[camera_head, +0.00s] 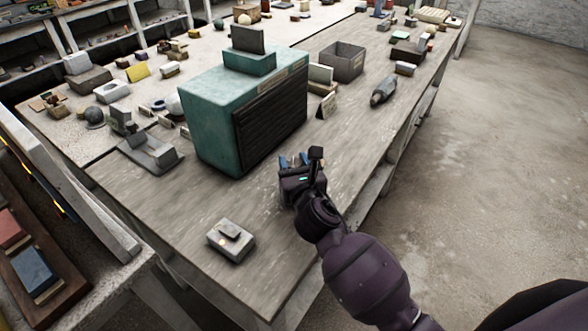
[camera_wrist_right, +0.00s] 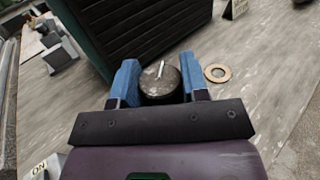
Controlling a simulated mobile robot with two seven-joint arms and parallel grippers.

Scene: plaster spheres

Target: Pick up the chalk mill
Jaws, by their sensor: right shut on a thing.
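The chalk mill (camera_wrist_right: 160,86) appears to be the small, dark grey round thing with a pale metal bar on top in the right wrist view. My right gripper (camera_wrist_right: 159,76) has its two blue fingers on either side of it and is shut on it. In the head view my right gripper (camera_head: 294,160) is low over the table, in front of the green box, and hides the mill. I cannot tell whether the mill touches the table. My left gripper is not in view.
A large green box with a dark slatted front (camera_head: 215,100) stands just behind my right gripper. A small grey block (camera_head: 231,240) sits at the front left. A dark bottle-like thing (camera_head: 384,90) lies near the right edge.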

